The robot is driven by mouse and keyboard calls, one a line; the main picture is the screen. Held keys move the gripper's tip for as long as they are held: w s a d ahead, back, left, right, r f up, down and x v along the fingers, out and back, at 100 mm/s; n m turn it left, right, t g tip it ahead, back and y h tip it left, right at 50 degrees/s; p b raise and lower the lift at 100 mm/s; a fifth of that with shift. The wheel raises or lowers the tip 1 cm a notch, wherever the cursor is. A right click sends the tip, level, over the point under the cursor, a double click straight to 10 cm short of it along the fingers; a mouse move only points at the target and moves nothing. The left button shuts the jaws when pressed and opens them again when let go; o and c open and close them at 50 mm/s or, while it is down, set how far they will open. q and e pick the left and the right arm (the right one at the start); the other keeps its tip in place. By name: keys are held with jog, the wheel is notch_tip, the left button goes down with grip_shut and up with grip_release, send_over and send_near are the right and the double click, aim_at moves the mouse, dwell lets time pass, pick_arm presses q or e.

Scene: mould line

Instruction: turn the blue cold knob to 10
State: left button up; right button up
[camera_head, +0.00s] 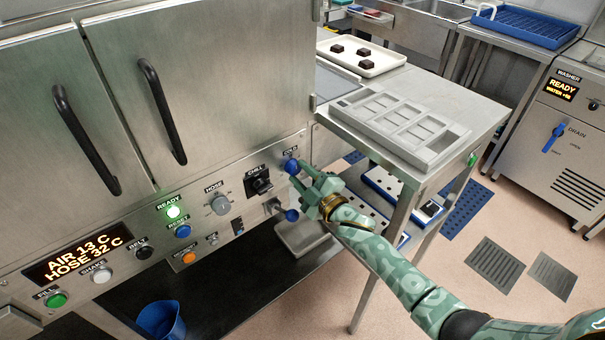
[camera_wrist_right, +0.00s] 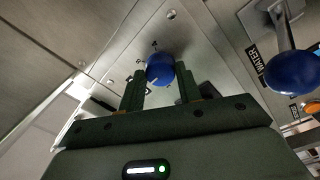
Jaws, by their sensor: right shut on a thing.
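The blue cold knob (camera_head: 291,166) is on the right end of the machine's front panel, under a small label. In the right wrist view, the blue knob (camera_wrist_right: 160,66) sits between the two fingers, with a small white mark and dial marks around it. I cannot read the number it points to. My right gripper (camera_head: 304,176) reaches in from the right and is shut on the knob; its fingers (camera_wrist_right: 162,88) are on either side of it. My left gripper is not in view.
A blue-ended lever (camera_head: 291,215) is just below the knob; its ball (camera_wrist_right: 292,72) is large in the wrist view. Left are the black chill switch (camera_head: 259,183), hose dial (camera_head: 220,205) and display (camera_head: 80,255) reading air 13 C, hose 32 C. A bench with moulds (camera_head: 405,125) stands right.

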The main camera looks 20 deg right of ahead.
dwell(0.5)
jog(key=o, duration=1)
jog(key=shift+s, duration=0.1)
jog(key=p+v, duration=0.3)
jog(key=v, duration=1.3)
jog(key=shift+d, duration=0.15)
